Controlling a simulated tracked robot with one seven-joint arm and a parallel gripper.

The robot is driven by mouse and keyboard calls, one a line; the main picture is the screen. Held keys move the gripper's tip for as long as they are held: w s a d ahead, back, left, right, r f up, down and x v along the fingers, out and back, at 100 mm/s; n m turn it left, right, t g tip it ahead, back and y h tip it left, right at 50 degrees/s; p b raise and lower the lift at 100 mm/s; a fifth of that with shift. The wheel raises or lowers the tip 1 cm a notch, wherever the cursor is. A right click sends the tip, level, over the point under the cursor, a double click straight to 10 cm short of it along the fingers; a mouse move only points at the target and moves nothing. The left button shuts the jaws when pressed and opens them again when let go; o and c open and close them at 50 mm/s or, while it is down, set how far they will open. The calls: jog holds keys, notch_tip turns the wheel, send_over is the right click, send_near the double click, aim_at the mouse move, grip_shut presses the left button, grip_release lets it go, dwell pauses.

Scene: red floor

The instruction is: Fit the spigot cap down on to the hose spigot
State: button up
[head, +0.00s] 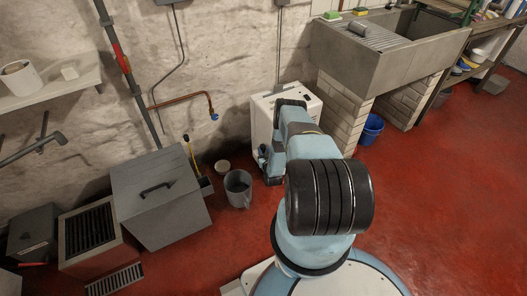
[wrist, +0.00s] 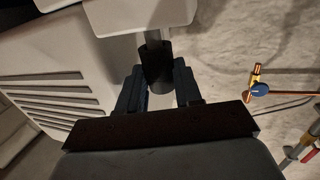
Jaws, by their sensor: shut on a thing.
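In the wrist view, my gripper (wrist: 158,90) is shut on a dark, round spigot cap (wrist: 155,65), held between its two dark blue fingers. A grey tube, which looks like the hose spigot (wrist: 152,16), lines up with the cap's far end. The cap's edge overlaps the tube in the picture; I cannot tell how far the tube is inside it. The pale machine (wrist: 55,60) with slatted vents fills the left of this view. In the head view, the machine (head: 262,112) stands against the wall behind my arm, which hides the cap and spigot.
A copper pipe with a blue-handled tap (wrist: 260,89) is on the wall at right in the wrist view. A blue bucket (head: 371,130) is at right.

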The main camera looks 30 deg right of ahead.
jog(key=shift+f, duration=0.95)
jog(key=o, duration=1.1)
jog(key=v, duration=1.3)
jog(key=shift+s, duration=0.35)
jog(key=shift+a, duration=0.1)
